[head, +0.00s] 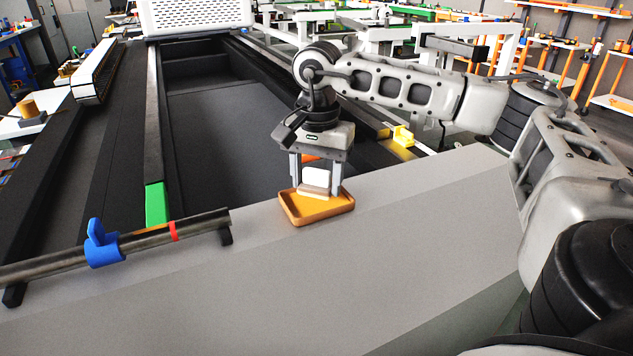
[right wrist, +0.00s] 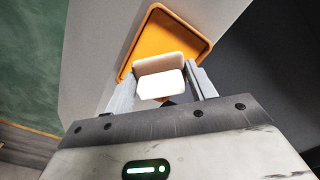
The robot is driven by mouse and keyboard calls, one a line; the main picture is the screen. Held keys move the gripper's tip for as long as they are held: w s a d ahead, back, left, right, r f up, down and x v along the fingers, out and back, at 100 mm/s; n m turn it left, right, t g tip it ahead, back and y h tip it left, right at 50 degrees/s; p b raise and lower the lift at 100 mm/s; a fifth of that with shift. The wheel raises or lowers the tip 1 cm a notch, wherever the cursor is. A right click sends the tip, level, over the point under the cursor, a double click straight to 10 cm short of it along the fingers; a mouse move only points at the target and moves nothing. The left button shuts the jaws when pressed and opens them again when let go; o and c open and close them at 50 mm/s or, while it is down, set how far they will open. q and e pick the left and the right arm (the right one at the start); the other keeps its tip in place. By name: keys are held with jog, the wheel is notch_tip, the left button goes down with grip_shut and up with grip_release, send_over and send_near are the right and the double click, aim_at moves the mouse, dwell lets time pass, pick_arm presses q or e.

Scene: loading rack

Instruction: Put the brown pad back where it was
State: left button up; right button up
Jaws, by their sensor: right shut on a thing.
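The brown pad (head: 313,191) is a light tan piece with a white block-like part (head: 316,177) against it. My right gripper (head: 315,186) points down and is shut on the pad, with a finger on either side. The pad is over or in a shallow orange tray (head: 318,213); I cannot tell whether it touches the tray floor. In the right wrist view the tan pad (right wrist: 158,64) and its white part (right wrist: 160,85) show between the fingers (right wrist: 163,80), with the orange tray (right wrist: 178,36) beyond. My left gripper is not in view.
The tray stands on a grey ledge (head: 400,225) with free room to its right and in front. A dark bar with a blue clamp (head: 101,244) lies at the left. A yellow piece (head: 403,136) sits behind on the rail. A dark recessed bed (head: 230,125) lies behind the ledge.

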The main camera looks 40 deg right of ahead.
aim_at(317, 171)
jog(key=shift+f, duration=1)
jog(key=o, duration=0.7)
jog(key=shift+r, duration=0.7)
notch_tip(317, 171, up, 11)
jog(key=shift+s+r, duration=0.1)
jog(key=shift+s, duration=0.05)
